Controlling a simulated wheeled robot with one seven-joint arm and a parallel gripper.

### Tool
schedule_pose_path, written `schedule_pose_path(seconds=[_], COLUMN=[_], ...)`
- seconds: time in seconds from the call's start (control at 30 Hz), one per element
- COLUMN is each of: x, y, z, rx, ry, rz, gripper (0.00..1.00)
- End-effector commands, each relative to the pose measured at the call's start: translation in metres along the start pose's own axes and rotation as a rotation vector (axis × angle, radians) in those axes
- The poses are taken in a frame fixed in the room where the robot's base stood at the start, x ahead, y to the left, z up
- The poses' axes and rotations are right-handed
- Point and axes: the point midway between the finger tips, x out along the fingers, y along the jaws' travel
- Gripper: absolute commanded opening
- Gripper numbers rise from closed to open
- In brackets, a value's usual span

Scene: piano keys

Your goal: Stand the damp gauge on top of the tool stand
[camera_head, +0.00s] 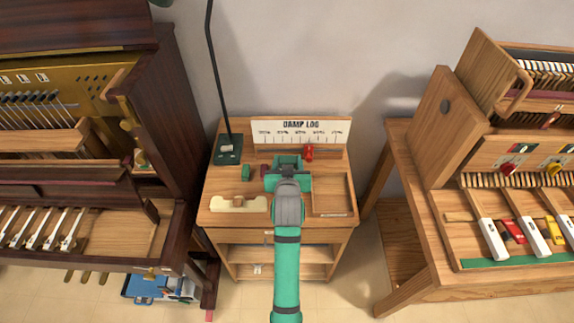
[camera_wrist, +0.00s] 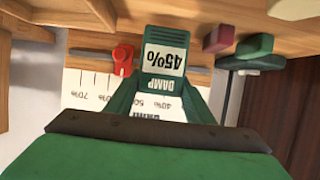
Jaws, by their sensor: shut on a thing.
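My gripper (camera_head: 286,164) is shut on the damp gauge, a dark green block with a white "DAMP 45%" label (camera_wrist: 165,57) that reads upside down in the wrist view. The fingers (camera_wrist: 163,82) grip its two sides. In the head view my gripper and arm hide most of the gauge. The tool stand appears to be the small wooden cabinet (camera_head: 238,188) in the middle, with a flat top and open shelves below. My gripper is over its top, in front of the DAMP LOG card (camera_head: 300,131). I cannot tell whether the gauge touches the top.
On the cabinet are a lamp with a dark green base (camera_head: 228,150), a red marker (camera_head: 308,153), small green (camera_head: 246,172) and dark red blocks (camera_head: 264,172), a cream piece (camera_head: 238,204) and a shallow tray (camera_head: 332,209). A dark piano (camera_head: 165,100) stands left; wooden key frames (camera_head: 455,130) stand right.

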Motion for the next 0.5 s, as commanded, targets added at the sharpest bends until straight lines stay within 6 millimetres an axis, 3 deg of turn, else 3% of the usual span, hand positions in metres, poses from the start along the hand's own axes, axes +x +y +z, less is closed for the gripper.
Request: schedule_pose_path(seconds=[0.13,0.5], x=[0.006,0.007], y=[-0.002,-0.002], z=[0.015,0.018], rx=[-0.001,-0.001], ry=[-0.001,0.001], rz=[-0.002,-0.002], gripper=[0.23,0.23])
